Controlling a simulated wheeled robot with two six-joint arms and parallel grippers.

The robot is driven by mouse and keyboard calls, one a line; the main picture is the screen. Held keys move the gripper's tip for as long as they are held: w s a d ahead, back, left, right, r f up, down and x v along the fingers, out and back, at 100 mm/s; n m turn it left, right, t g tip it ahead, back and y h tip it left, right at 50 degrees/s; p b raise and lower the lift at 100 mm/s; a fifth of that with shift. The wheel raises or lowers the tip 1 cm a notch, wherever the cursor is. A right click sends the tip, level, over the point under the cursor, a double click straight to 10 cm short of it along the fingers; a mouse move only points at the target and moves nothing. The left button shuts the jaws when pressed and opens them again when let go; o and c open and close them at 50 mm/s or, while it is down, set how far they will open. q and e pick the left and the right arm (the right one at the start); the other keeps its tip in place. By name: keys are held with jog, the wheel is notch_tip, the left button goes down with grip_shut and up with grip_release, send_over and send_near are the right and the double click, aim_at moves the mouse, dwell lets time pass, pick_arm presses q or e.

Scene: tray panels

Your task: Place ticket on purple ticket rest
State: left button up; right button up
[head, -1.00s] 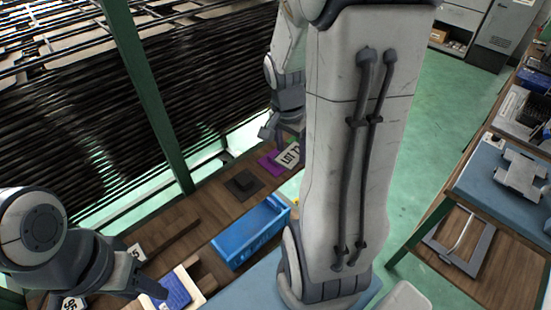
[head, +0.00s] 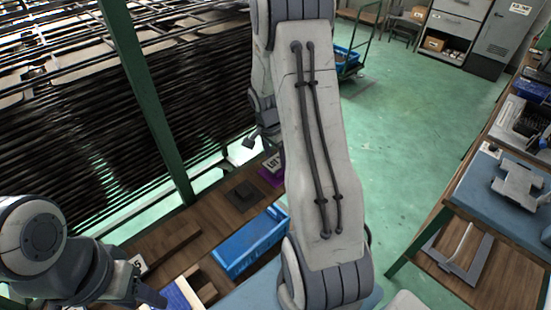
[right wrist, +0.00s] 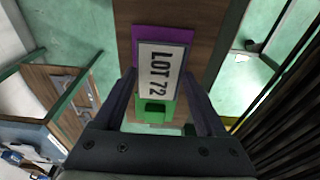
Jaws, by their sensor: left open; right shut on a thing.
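The ticket (right wrist: 161,70) is a pale plate with a dark border, reading "LOT 72". My right gripper (right wrist: 160,78) is shut on it, with a finger on either side. The purple ticket rest (right wrist: 165,32) shows behind the ticket, along its top and sides; most of it is hidden. I cannot tell whether they touch. In the head view the ticket (head: 272,163) appears over the purple rest (head: 268,178), partly covered by my right arm. My left gripper (head: 145,291) is open at the lower left, near a blue item in a pale tray.
A green block (right wrist: 156,108) shows below the ticket. A blue bin (head: 250,240) and a dark square pad (head: 244,194) are on the wooden bench. Dark racking with a green post (head: 150,105) stands behind. Another bench (head: 480,250) is at right across open green floor.

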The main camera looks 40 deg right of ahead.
jog(key=shift+f, duration=0.9)
jog(key=shift+f, duration=0.15)
jog(key=o, duration=1.3)
jog(key=shift+c, duration=0.2)
